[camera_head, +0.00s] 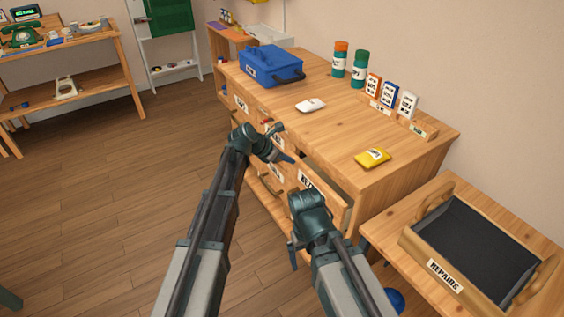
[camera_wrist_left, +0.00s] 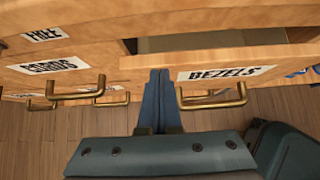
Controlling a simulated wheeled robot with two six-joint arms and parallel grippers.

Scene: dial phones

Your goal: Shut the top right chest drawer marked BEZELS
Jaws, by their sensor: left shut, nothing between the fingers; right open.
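The BEZELS drawer (camera_head: 335,203) stands pulled out at the near right end of the wooden chest (camera_head: 398,182). In the left wrist view its front (camera_wrist_left: 275,63) carries the BEZELS label and a brass handle (camera_wrist_left: 212,102), and a strip of its open inside shows behind. My left gripper (camera_head: 290,159) is shut and empty, its fingers (camera_wrist_left: 158,80) at the left end of the drawer front, left of the handle; I cannot tell if they touch it. My right gripper (camera_head: 295,258) is open, low in front of the chest; its fingers are partly hidden.
A CORDS drawer (camera_wrist_left: 20,68) with a brass handle lies left of BEZELS. On the chest top are a yellow packet (camera_head: 373,158), a white object (camera_head: 311,105) and a blue box (camera_head: 271,65). A REPAIRS tray (camera_head: 411,246) sits on the side table at right. Floor at left is clear.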

